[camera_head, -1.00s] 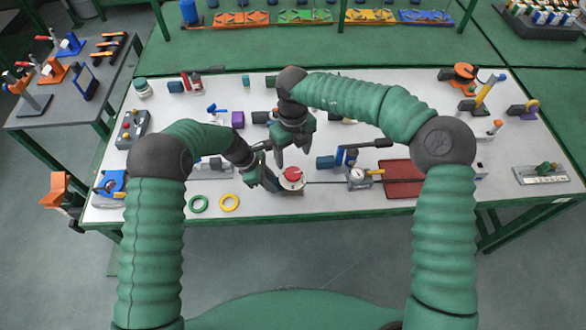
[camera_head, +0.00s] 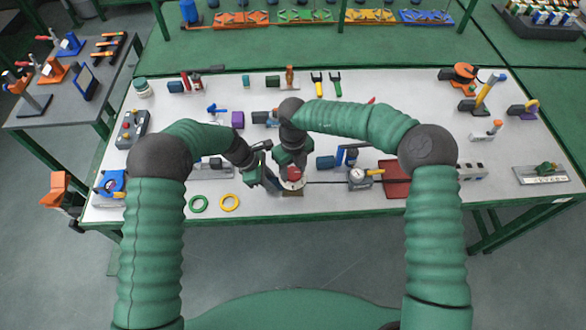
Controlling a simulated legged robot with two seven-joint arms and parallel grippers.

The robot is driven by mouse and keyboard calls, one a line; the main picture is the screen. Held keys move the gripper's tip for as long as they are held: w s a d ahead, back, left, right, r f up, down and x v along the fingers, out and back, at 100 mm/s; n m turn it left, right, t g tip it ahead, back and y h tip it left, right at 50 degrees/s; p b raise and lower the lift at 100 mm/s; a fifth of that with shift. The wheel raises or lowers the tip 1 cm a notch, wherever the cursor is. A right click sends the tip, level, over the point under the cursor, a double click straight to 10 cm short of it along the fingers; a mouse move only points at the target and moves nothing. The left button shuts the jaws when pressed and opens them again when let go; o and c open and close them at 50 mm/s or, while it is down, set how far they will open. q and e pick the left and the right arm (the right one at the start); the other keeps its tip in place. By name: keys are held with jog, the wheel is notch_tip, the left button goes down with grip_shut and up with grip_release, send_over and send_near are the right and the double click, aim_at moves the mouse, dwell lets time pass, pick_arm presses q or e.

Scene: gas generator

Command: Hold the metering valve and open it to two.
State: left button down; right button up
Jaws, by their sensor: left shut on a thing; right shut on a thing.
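The metering valve (camera_head: 292,186) stands near the front edge of the white table, with a red knob (camera_head: 294,174) on top of a round pale dial. My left gripper (camera_head: 270,185) is shut on the left side of the valve's body. My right gripper (camera_head: 293,168) comes down from above and is shut on the red knob, hiding much of it. The dial's numbers are too small to read.
A gauge with a yellow handle (camera_head: 358,177) stands to the right, linked by a dark line. A blue device (camera_head: 345,157) is behind it. The table front at right is clear.

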aim_at(293, 172)
jog(key=c, duration=0.5)
jog(key=n, duration=0.4)
jog(key=shift+d+n, duration=0.1)
jog(key=shift+n, duration=0.3)
jog(key=o, duration=1.4)
notch_tip(293, 172, up, 12)
jog(key=shift+w, duration=0.1)
